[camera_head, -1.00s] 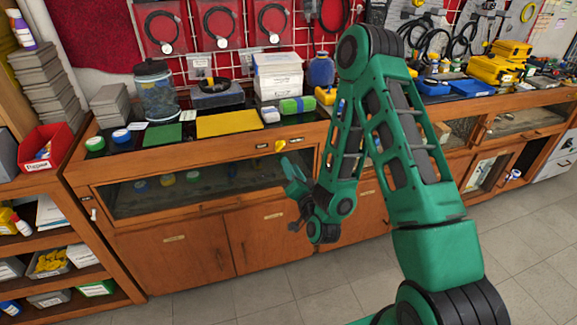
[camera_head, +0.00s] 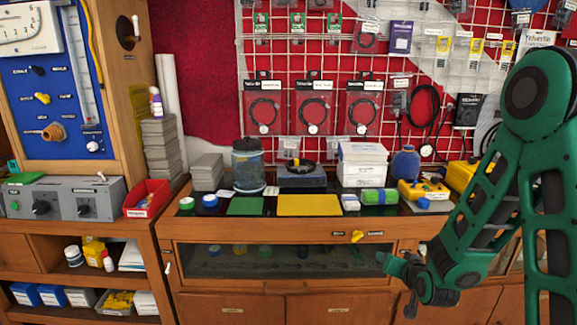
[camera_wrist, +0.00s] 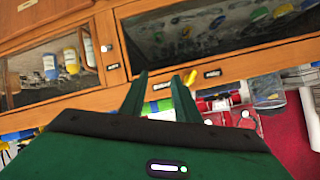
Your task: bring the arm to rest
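My green arm folds along the right side of the head view. My gripper (camera_head: 384,259) hangs in front of the wooden bench's glass-fronted case, below the bench top. In the wrist view my gripper (camera_wrist: 160,78) shows two green fingers standing apart with nothing between them. The bench edge and case front show past the fingertips. The gripper appears clear of the bench, though the exact gap is hard to tell.
The bench top holds a yellow mat (camera_head: 310,205), a green mat (camera_head: 246,206), a lidded jar (camera_head: 249,170) and a white box (camera_head: 363,165). A red bin (camera_head: 147,199) and a blue gauge panel (camera_head: 52,110) stand left. Tools hang on the red wall.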

